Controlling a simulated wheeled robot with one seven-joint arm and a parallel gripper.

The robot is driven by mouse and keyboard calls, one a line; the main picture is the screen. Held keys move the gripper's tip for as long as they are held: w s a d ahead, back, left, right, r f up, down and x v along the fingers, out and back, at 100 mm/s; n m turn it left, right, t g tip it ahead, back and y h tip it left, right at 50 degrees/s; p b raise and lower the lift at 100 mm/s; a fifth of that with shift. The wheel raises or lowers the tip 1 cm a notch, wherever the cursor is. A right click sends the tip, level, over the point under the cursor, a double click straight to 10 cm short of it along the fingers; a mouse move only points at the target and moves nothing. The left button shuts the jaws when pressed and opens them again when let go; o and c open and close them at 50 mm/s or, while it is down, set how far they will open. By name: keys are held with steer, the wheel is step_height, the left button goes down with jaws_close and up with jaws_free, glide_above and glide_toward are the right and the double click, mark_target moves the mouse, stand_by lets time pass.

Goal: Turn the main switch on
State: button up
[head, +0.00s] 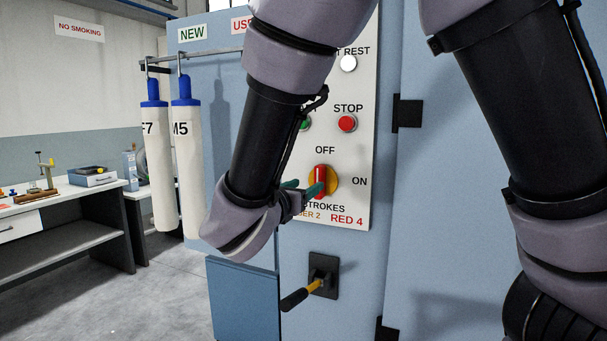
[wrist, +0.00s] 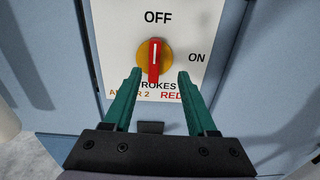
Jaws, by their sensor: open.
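The main switch is a red handle on a round yellow plate (head: 330,180), set on a white panel between the labels OFF above and ON to the right. In the wrist view the red handle (wrist: 154,62) stands upright, its white line toward OFF. My gripper (head: 304,187) is in front of the switch. In the wrist view its two green fingers (wrist: 160,76) are apart, one to each side of the handle's lower end, with nothing held. I cannot tell whether the tips reach alongside the handle.
A red STOP button (head: 347,123) and a white lamp (head: 348,63) sit above the switch. A yellow and black lever (head: 308,290) sticks out below. Two white cylinders (head: 186,155) hang at left. A workbench (head: 60,195) stands further left.

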mark_target(317, 176)
steer(key=x, duration=0.7)
steer(key=a+x, duration=0.1)
steer(key=x, duration=0.2)
steer(key=shift+w+d+r, duration=0.1)
steer(key=shift+w+r, duration=0.05)
steer(key=shift+w, duration=0.25)
jaws_close()
